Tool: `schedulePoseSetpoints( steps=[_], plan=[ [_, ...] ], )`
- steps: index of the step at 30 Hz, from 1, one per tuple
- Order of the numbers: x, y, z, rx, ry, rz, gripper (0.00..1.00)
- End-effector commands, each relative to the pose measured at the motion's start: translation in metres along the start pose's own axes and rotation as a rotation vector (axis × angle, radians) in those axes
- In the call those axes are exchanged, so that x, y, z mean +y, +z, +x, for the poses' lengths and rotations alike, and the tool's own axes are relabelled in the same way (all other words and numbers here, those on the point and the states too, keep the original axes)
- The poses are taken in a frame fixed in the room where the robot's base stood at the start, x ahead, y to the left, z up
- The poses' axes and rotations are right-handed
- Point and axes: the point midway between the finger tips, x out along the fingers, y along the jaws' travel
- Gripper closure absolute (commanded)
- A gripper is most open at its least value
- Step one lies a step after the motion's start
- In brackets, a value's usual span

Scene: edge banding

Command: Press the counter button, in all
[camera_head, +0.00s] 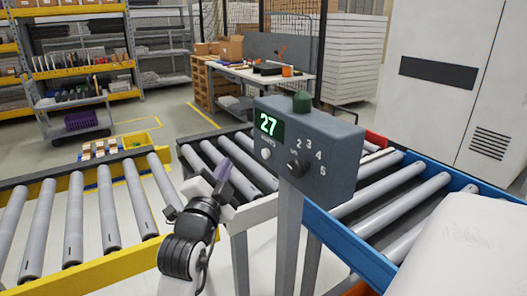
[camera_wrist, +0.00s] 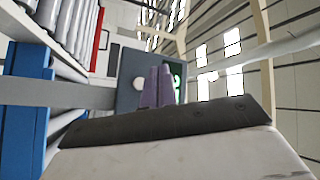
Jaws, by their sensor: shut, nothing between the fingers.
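The grey counter box (camera_head: 335,150) stands on a post in the middle of the head view. Its green display reads 27. A small round white button (camera_head: 266,154) sits below the display, with a dark selector knob (camera_head: 296,166) and printed numbers to its right. A dark green cap (camera_head: 302,102) is on top. My gripper (camera_head: 224,168) is left of the box, its purple fingers shut and empty, apart from the white button. In the wrist view the fingers (camera_wrist: 157,72) point toward the box face, partly covering it; the white button (camera_wrist: 139,84) shows beside them.
A yellow-framed roller conveyor (camera_head: 125,215) lies at the left and a blue-framed one (camera_head: 345,240) at the right. A workbench (camera_head: 260,75) and shelves (camera_head: 80,65) stand behind. A large white cabinet (camera_head: 450,70) is at the back right.

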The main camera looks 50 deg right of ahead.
Motion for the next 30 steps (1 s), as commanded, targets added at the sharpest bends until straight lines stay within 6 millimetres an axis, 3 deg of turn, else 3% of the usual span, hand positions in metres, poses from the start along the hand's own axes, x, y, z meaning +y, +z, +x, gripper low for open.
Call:
schedulePoseSetpoints(
  steps=[12, 30],
  plan=[
    [0.028, -0.029, 0.039, 0.001, 0.002, 0.001, 1.00],
    [0.034, -0.034, 0.046, 0.001, 0.000, 0.001, 1.00]
  ],
)
